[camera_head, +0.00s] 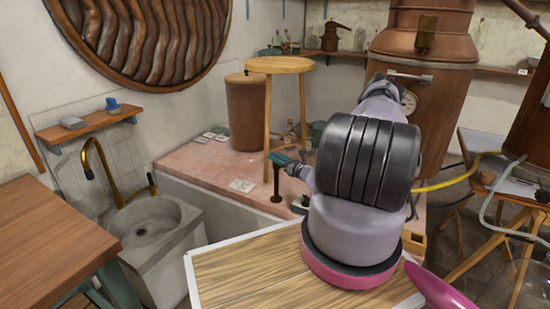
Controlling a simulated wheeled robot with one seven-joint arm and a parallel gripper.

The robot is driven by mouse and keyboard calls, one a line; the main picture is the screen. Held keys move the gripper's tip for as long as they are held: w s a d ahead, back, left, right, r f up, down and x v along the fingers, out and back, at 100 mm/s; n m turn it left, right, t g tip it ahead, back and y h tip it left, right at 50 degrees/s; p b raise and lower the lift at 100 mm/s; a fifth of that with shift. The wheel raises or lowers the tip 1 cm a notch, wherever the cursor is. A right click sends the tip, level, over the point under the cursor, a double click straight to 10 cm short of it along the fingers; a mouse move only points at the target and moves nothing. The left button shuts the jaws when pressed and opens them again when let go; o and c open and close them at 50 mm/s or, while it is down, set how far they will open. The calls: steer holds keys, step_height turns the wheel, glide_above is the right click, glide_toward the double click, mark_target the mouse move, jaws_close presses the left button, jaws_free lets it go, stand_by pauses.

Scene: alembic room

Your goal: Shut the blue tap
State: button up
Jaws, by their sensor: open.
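The blue tap (281,159) has a teal-blue lever on top of a dark upright post with a round foot, and it stands at the front of the pink tiled bench. My gripper (292,168) is just right of the lever, at the end of my grey arm. It looks very close to the lever, but I cannot tell whether it touches. The jaws are open, small and partly hidden against the tap. My arm covers the area right of the tap.
A wooden stool (280,66) stands on the pink bench (190,165) behind the tap. A stone sink (150,235) with a brass faucet (104,160) is at left. A wooden table (45,240) fills the lower left. A copper still (440,110) stands behind my arm.

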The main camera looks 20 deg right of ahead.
steer(key=shift+x, duration=0.9)
jaws_close()
steer(key=shift+n+g+y, duration=0.5)
steer(key=shift+n+y, duration=0.4)
steer(key=shift+y, duration=0.3)
steer(key=shift+s+a+n+g+y, duration=0.1)
steer(key=shift+n+g+y, duration=1)
steer(key=shift+y, duration=0.5)
jaws_free()
steer(key=shift+s, duration=0.1)
steer(key=v, duration=0.7)
steer(key=shift+s, duration=0.15)
